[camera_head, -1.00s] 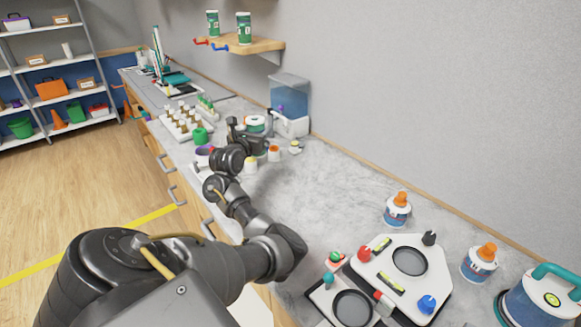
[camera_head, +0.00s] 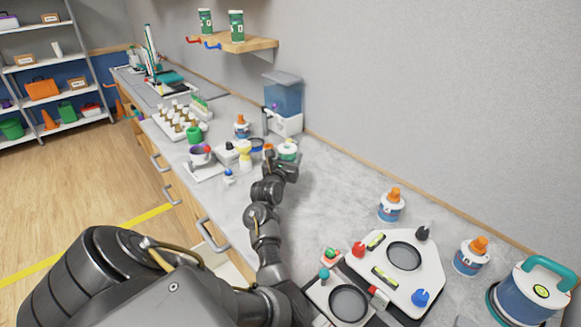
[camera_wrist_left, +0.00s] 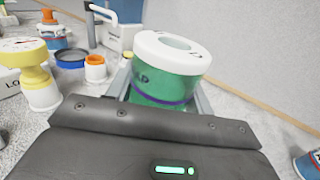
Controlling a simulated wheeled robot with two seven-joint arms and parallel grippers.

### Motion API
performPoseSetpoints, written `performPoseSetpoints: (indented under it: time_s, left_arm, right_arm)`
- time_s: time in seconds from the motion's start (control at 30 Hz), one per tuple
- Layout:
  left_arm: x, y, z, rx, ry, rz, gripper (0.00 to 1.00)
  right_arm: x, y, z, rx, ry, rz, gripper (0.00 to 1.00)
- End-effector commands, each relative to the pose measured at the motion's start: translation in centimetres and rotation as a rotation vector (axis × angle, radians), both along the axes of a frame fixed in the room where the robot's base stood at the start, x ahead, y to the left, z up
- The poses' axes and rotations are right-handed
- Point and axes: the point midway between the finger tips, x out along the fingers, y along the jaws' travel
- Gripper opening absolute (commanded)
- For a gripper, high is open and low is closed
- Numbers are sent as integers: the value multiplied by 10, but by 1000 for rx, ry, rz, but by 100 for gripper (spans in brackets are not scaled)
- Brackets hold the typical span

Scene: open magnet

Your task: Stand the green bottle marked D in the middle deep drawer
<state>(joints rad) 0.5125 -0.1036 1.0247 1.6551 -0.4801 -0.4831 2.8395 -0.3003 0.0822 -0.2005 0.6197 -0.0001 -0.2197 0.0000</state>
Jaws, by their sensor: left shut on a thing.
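My left gripper (camera_head: 284,168) is shut on a green container with a white ringed top (camera_head: 288,150), over the worktop. In the left wrist view the green container (camera_wrist_left: 165,88) sits between the two grey fingers, slightly tilted in the picture. Letters reading about "AP" show on its side; I see no D. Two green bottles with white labels (camera_head: 236,25) stand on the wall shelf; their marks are too small to read. My right gripper is not in view.
A yellow-and-white funnel-like piece (camera_wrist_left: 30,78), an orange-rimmed white cup (camera_wrist_left: 95,67) and a blue dish (camera_wrist_left: 71,57) stand close left of the gripper. A water dispenser (camera_head: 283,100) stands behind. White panels with round holes (camera_head: 403,256) lie nearer. The mid worktop is clear.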

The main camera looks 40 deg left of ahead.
Motion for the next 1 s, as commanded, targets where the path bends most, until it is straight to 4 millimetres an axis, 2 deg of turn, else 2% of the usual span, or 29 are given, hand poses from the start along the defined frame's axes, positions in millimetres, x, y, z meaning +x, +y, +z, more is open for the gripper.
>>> performPoseSetpoints:
  time_s: [0.13,0.4,0.83,0.87,1.0]
  left_arm:
    - [3,-5,-5,0,1,-3,18]
    - [4,-7,-37,2,1,0,18]
    - [4,-7,-44,1,0,0,18]
    - [4,-7,-44,0,1,0,56]
    - [4,-7,-44,0,1,0,74]
  right_arm:
    - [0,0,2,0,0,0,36]
    - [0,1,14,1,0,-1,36]
    - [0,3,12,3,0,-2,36]
    - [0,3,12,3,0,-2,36]
    - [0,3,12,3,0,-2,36]
